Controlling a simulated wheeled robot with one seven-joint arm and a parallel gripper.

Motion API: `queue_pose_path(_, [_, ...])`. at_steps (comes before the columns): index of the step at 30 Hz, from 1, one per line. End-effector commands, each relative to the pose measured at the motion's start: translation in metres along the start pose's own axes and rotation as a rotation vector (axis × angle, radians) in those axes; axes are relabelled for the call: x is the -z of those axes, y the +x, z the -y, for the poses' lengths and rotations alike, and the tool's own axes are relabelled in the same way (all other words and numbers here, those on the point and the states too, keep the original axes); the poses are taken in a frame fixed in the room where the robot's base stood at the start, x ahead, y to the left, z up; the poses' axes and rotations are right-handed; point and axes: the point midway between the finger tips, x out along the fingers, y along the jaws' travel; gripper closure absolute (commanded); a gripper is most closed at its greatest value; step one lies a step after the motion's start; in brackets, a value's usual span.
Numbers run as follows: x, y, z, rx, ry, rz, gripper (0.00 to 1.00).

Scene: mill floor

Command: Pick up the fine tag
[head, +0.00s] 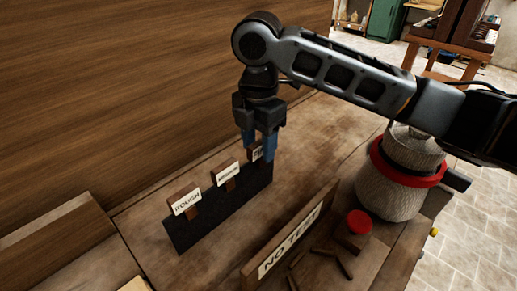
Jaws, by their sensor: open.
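Three tags stand in a row in a dark holder strip (222,212) on the wooden bench top. The nearest tag reads ROUGH (187,201). The middle tag (228,172) has small lettering that seems to read MEDIUM. The third tag (255,153), at the far end, is mostly hidden by my gripper, so its word cannot be read; by position it is likely the fine tag. My gripper (259,152) points down at that far tag with its blue fingers open and apart around it. Whether the fingers touch it I cannot tell.
A wooden sign (290,243) reading NO TEST stands to the right of the strip. Beyond it lie small dark pieces and a red-topped item (359,222). A grey canister with a red band (402,178) stands at right. A wooden panel (120,90) rises at left.

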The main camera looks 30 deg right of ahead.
Motion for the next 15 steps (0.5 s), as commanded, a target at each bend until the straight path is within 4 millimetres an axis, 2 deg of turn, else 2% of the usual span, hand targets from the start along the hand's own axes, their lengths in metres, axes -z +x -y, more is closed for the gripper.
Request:
queue_pose_path(6, [-0.0001, 0.0008, -0.0001, 0.0, 0.0, 0.0, 0.51])
queue_pose_path(15, [0.0, 0.0005, -0.0001, -0.001, 0.001, 0.0, 0.8])
